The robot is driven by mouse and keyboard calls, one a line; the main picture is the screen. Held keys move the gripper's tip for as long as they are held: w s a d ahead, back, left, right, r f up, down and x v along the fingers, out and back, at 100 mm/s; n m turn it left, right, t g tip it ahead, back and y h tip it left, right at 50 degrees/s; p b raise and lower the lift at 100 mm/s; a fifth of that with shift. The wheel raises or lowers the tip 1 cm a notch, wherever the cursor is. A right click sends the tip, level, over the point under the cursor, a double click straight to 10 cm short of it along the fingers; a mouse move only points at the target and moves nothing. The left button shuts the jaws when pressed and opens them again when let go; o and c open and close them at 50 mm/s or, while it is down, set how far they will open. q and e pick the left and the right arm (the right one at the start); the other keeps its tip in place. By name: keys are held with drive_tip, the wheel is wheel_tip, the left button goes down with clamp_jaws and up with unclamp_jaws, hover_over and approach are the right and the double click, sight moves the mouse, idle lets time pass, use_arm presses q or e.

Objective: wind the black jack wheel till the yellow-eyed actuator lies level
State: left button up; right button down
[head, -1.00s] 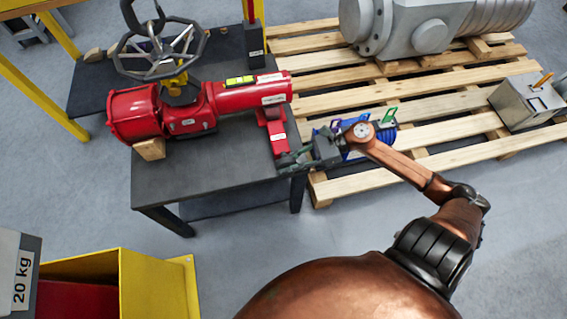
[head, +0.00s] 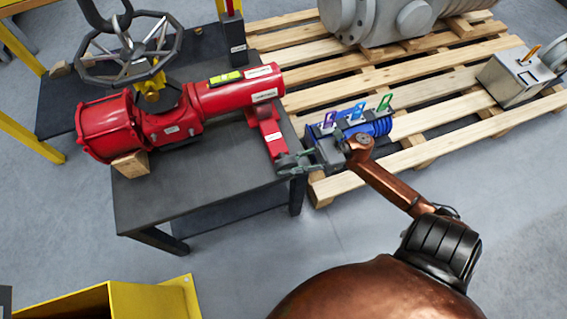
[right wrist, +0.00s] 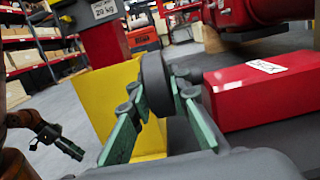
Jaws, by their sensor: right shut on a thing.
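The red actuator (head: 167,124) lies across the dark bench with a yellow eye (head: 152,92) on top. A yellow-green spirit level (head: 225,78) sits on its barrel. A wooden block (head: 130,165) is under its left end, and the red jack (head: 268,133) is below its right end. The jack also shows in the right wrist view (right wrist: 265,92). My right gripper (head: 287,163) is at the jack's near end, shut on the black jack wheel (right wrist: 156,82), which stands between its green fingers. My left gripper (right wrist: 72,149) shows at the wrist view's left; its opening is unclear.
A spoked handwheel (head: 125,50) stands above the actuator, with a dark hook over it. A wooden pallet (head: 420,95) at the right carries grey machinery and a blue item (head: 372,125) with coloured tags beside my right wrist. A yellow bin (head: 100,300) stands at lower left.

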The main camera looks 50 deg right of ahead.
drive_tip(key=shift+w+r, duration=0.15)
drive_tip(key=shift+r, duration=0.15)
drive_tip(key=c, duration=2.2)
unclamp_jaws()
drive_tip(key=shift+c, duration=0.2)
drive_tip(key=o, duration=0.4)
drive_tip(key=shift+f, duration=0.15)
drive_tip(key=shift+o, duration=0.2)
drive_tip(key=v, duration=1.2)
